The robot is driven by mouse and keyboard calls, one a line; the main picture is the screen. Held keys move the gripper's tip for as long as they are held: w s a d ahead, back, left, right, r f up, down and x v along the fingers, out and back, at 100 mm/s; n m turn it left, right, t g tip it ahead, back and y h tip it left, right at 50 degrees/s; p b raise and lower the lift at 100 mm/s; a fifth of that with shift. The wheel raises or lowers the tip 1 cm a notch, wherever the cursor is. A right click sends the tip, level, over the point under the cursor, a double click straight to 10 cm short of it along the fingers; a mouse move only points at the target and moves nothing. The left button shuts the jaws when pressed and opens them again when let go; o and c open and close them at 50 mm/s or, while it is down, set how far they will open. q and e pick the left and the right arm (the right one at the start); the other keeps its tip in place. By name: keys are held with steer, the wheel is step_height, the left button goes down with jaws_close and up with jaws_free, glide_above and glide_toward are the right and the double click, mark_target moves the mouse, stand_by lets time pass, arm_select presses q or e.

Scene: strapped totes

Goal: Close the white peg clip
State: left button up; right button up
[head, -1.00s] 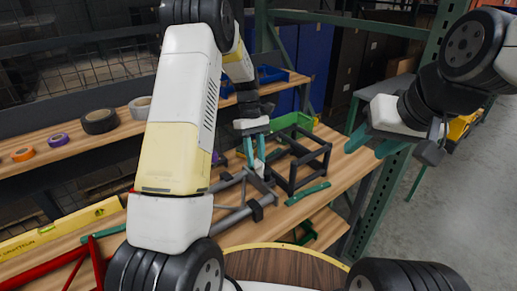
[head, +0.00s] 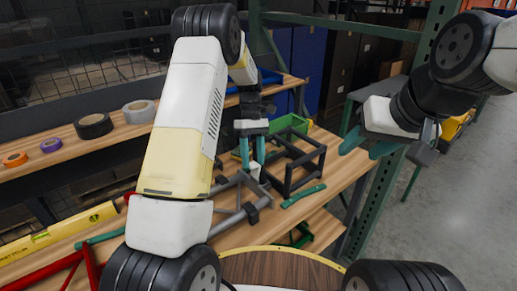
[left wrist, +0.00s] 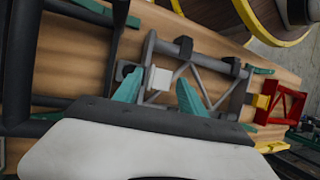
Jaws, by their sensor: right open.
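A small white block, which looks like the white peg clip (left wrist: 158,78), sits beside a grey tube frame (left wrist: 205,62) on the bench. In the head view the clip (head: 255,170) shows just under my left fingertips. My left gripper (head: 252,157) points down at it with its two teal fingers apart. In the left wrist view the left gripper (left wrist: 157,88) has one finger on each side of the clip, with gaps showing. Whether the clip is open or closed cannot be told. My right gripper (head: 370,146) is open and empty, away from the bench at the right.
A black cube frame (head: 297,162) stands right of the left gripper, with a green bin (head: 290,124) behind. A green-handled tool (head: 303,196) lies in front. A yellow level (head: 60,232) and red frame (head: 60,270) lie left. Tape rolls (head: 94,126) line the rear shelf.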

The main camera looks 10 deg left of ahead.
arm_select(q)
steer(key=v, duration=0.7)
steer(key=shift+w+r, duration=0.2)
steer(key=shift+r, duration=0.1)
steer(key=shift+o, duration=0.3)
